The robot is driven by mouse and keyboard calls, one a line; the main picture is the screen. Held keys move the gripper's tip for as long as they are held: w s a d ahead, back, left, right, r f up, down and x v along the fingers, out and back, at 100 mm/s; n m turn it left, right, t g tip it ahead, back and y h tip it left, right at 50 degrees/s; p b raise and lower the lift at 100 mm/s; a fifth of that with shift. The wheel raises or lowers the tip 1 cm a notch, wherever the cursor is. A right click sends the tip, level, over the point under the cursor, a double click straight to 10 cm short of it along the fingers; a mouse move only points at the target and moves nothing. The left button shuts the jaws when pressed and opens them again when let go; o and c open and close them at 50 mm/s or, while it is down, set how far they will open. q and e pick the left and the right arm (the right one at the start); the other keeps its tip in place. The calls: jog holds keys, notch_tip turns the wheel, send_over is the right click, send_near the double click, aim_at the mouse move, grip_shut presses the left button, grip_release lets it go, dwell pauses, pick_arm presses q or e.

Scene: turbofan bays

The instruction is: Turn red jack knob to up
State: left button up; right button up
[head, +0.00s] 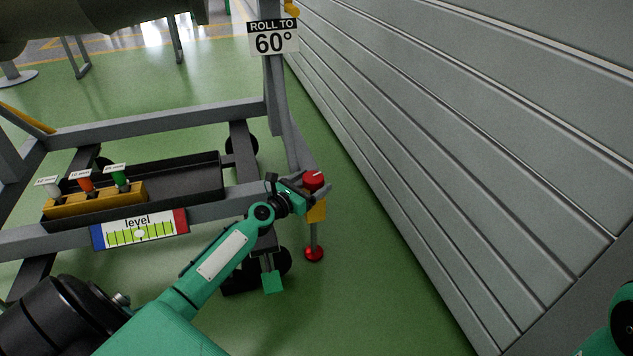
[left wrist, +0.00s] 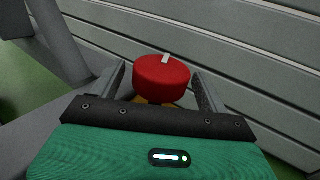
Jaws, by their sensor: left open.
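The red jack knob (head: 314,180) sits on top of a yellow jack body (head: 317,211) at the right corner of the grey frame. A white pointer mark shows on its top; in the left wrist view the knob (left wrist: 161,79) has this mark at its far edge. My left gripper (head: 318,187) is at the knob. In the left wrist view its open fingers (left wrist: 163,87) stand on either side of the knob, and I cannot tell whether they touch it. Below the jack is a red foot (head: 314,254) near the floor. My right gripper is not in view.
The grey frame (head: 160,119) carries a black tray (head: 195,177), a yellow block (head: 95,201) with several coloured pegs, and a level sign (head: 139,229). A "ROLL TO 60°" sign (head: 272,38) hangs above. A grey slatted wall (head: 470,130) runs close along the right.

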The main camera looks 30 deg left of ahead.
pick_arm(q)
jog(key=shift+w+d, duration=0.2)
jog(key=shift+w, duration=0.9)
